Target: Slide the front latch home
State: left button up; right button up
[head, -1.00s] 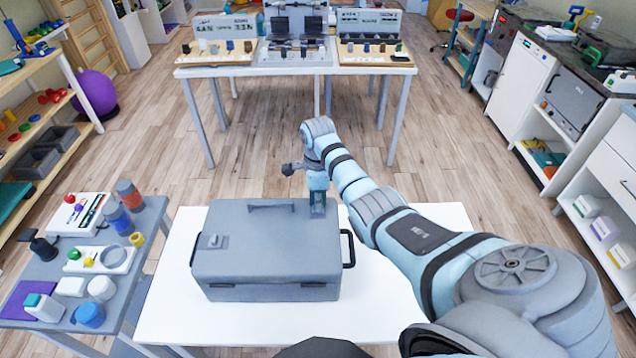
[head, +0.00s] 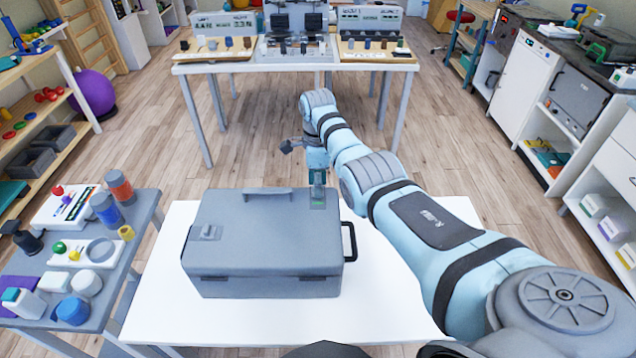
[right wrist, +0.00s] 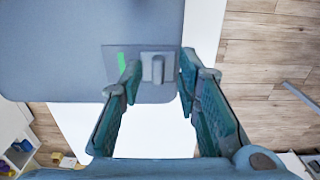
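A grey case (head: 265,262) with a closed lid stands on a white table. One latch (head: 208,233) is on the left part of its lid. My right gripper (head: 317,198) is over the far right corner of the lid. The right wrist view shows another latch there, with a grey knob (right wrist: 153,68) on a plate and a green strip (right wrist: 122,62) beside it. In that view my right gripper (right wrist: 159,72) is open, with the knob between its fingertips and no clear grip on it. My left gripper is not in view.
The white table (head: 385,318) is bare around the case. A dark side handle (head: 349,242) sticks out on the case's right. A grey side table (head: 130,243) with therapy items stands at the left. A display table (head: 295,69) stands behind.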

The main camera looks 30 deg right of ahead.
jog(key=shift+r, duration=0.1)
notch_tip(320, 180, up, 12)
jog(key=shift+s, duration=0.1)
dwell(0.6)
